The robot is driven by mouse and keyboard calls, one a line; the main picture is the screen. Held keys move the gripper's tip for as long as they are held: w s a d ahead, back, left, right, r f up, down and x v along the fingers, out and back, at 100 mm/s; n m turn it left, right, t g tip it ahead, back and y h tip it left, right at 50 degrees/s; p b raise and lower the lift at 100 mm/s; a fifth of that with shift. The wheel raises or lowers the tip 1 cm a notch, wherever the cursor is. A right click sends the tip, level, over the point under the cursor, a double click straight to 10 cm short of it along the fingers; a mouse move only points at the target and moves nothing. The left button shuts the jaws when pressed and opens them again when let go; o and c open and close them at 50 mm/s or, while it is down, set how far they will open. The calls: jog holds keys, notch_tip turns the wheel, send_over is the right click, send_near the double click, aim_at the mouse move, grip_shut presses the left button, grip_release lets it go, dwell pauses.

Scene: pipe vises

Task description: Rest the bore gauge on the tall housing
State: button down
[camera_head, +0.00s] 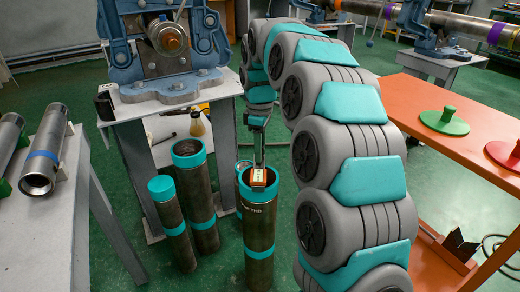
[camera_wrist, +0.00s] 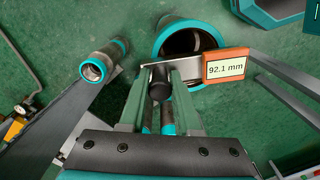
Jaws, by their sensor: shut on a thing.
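The bore gauge shows an orange-framed display (camera_wrist: 226,67) reading 92.1 mm, joined to a flat metal bar and a dark round grip. My gripper (camera_wrist: 160,88) is shut on that dark grip. In the head view the gauge display (camera_head: 258,178) overlaps the open top of the front upright pipe (camera_head: 258,235), a dark housing with teal bands and white lettering. In the wrist view the bar crosses the near edge of a wide teal-rimmed opening (camera_wrist: 160,40). I cannot tell whether the gauge touches the rim. My arm hides part of the area to the right.
Two more upright teal-banded pipes stand to the left, one shorter (camera_head: 174,225) and one wider (camera_head: 198,190). A grey bench with a blue vise (camera_head: 170,88) stands behind them. An orange table (camera_head: 470,125) with green and red discs is at right.

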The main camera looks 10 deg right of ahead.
jog(key=shift+f, duration=0.35)
dwell(0.6)
jog(key=c, duration=0.5)
grip_release()
jog(key=shift+c, duration=0.2)
jog(key=shift+r+p, duration=1.7)
jog(key=shift+r, duration=1.8)
